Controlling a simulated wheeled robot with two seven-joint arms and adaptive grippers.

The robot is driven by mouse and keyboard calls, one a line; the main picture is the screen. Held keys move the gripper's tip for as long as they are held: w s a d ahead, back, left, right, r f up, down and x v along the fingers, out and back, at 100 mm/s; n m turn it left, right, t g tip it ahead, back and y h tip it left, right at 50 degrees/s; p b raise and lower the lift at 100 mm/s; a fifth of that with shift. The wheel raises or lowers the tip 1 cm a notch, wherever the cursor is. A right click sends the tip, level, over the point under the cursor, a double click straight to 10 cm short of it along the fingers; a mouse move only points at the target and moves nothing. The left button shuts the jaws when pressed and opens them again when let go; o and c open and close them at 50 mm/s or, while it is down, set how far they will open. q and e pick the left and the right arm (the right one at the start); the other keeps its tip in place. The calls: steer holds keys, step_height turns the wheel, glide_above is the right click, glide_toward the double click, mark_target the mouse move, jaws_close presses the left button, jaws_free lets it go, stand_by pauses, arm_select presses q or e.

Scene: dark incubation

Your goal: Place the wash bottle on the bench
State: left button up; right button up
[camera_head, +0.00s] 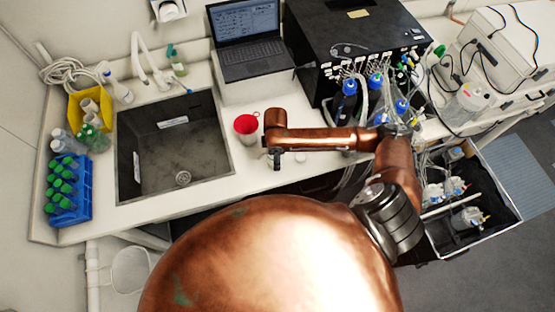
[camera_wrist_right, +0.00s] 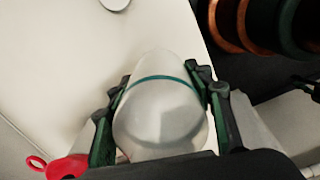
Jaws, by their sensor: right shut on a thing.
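My right gripper (camera_head: 277,162) points down over the bench (camera_head: 222,196), between the sink and the black instrument. In the right wrist view its fingers (camera_wrist_right: 162,84) are shut on a pale, translucent rounded bottle (camera_wrist_right: 158,118) with a teal line around it. I take this to be the wash bottle. In the head view it is hard to make out against the pale bench, and I cannot tell whether its base touches the bench. My left gripper is not in view.
A red-topped item (camera_head: 246,124) with a thin red loop is close to the gripper; it shows in the wrist view too (camera_wrist_right: 68,167). A small white disc (camera_head: 300,157) lies to the right. The sink (camera_head: 178,145) is left, the laptop (camera_head: 250,45) behind, the black instrument (camera_head: 350,35) behind right.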

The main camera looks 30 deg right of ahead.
steer(key=shift+w+d+f, duration=0.3)
steer(key=shift+d+f, duration=0.1)
steer(key=shift+f, duration=0.15)
steer(key=f, duration=0.1)
steer(key=f+p, duration=0.1)
steer(key=f, duration=0.1)
steer(key=shift+d, duration=0.2)
steer(key=shift+w+f, duration=0.1)
steer(key=shift+f, duration=0.15)
steer(key=shift+f, duration=0.1)
steer(key=o, duration=1.5)
steer(key=shift+c, duration=0.2)
step_height(320, 180, up, 12)
steer(key=shift+r+b, duration=0.15)
steer(key=shift+b, duration=0.55)
